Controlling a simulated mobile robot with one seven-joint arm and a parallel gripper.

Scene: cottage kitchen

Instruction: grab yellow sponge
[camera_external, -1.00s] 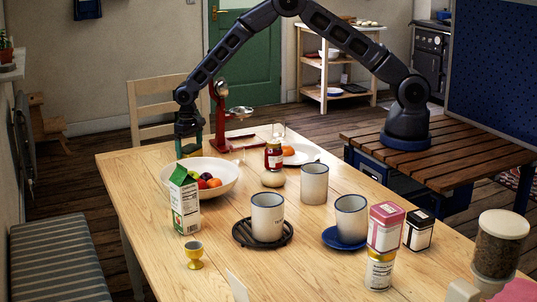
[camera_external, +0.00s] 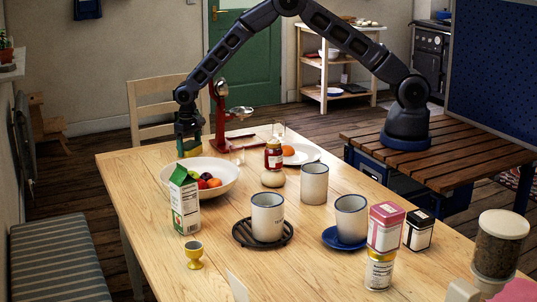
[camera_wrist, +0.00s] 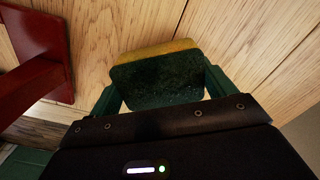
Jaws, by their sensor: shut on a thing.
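The yellow sponge (camera_wrist: 157,50) has a dark green scouring side and shows between my fingers in the wrist view. My gripper (camera_wrist: 158,88) is shut on it, with one green finger at each side. In the external view my gripper (camera_external: 189,148) points down at the far left part of the table, behind the white fruit bowl. A little of the sponge's yellow (camera_external: 191,154) shows there between the fingers. I cannot tell whether the sponge touches the table.
The white fruit bowl (camera_external: 226,172) stands just in front of my gripper, with a milk carton (camera_external: 184,205) near it. Several mugs and tins stand further forward. The table's left front is mostly clear.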

